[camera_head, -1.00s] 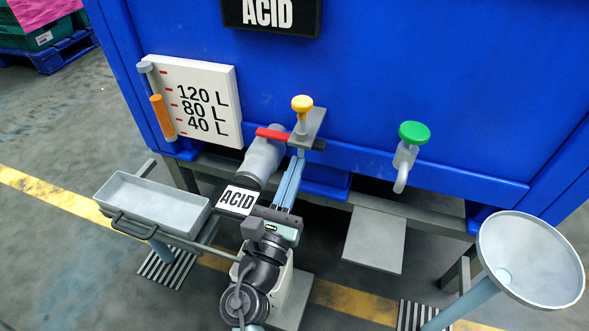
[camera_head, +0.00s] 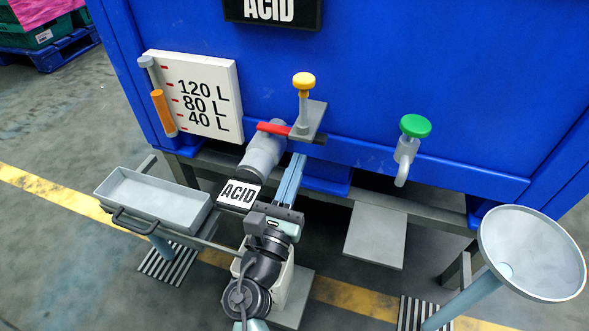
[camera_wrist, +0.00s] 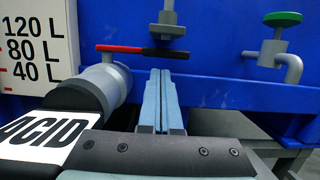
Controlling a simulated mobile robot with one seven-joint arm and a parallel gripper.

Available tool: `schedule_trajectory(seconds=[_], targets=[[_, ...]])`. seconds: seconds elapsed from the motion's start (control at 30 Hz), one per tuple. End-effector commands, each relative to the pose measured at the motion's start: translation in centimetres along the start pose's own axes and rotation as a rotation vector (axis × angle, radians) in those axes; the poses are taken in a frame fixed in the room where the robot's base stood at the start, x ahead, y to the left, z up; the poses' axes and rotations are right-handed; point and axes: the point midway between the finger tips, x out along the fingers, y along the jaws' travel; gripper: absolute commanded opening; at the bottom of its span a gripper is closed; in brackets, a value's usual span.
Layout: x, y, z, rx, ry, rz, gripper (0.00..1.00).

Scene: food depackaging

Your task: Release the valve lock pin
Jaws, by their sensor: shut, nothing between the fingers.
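The lock pin has a yellow knob (camera_head: 304,81) on a grey stem, standing upright well above a grey bracket (camera_head: 312,117) on the blue tank. In the wrist view the grey stem shows at the top (camera_wrist: 168,8), and its knob is out of frame. The red and black valve handle (camera_head: 273,128) lies crosswise at the bracket, above the grey valve pipe (camera_head: 262,157). My gripper (camera_head: 298,157) is shut and empty. Its blue fingers (camera_wrist: 162,73) point forward, with their tips just below the handle's black end. Whether they touch anything I cannot tell.
The pipe's black end and ACID label (camera_head: 238,194) are close to my gripper's left. A green-knobbed tap (camera_head: 415,126) is to the right. A grey tray (camera_head: 150,203) stands at left, and a round funnel (camera_head: 531,252) at right. A level gauge (camera_head: 195,95) is on the tank.

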Motion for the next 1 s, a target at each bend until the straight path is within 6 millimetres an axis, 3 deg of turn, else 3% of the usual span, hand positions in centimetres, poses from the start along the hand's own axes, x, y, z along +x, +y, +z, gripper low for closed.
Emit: schedule_trajectory(seconds=[0.03,0.1,0.3,0.5,1.0], targets=[[-0.2,0.0,-1.6,-0.001,-0.001,-0.001,0.0],[-2.1,0.0,-0.5,-0.003,0.005,0.003,0.0],[-6.5,0.1,-0.4,-0.003,0.005,0.004,0.0],[-9.3,0.0,-0.5,-0.001,0.003,0.002,0.0],[-10.1,0.0,-0.6,0.0,0.0,0.0,0.0]])
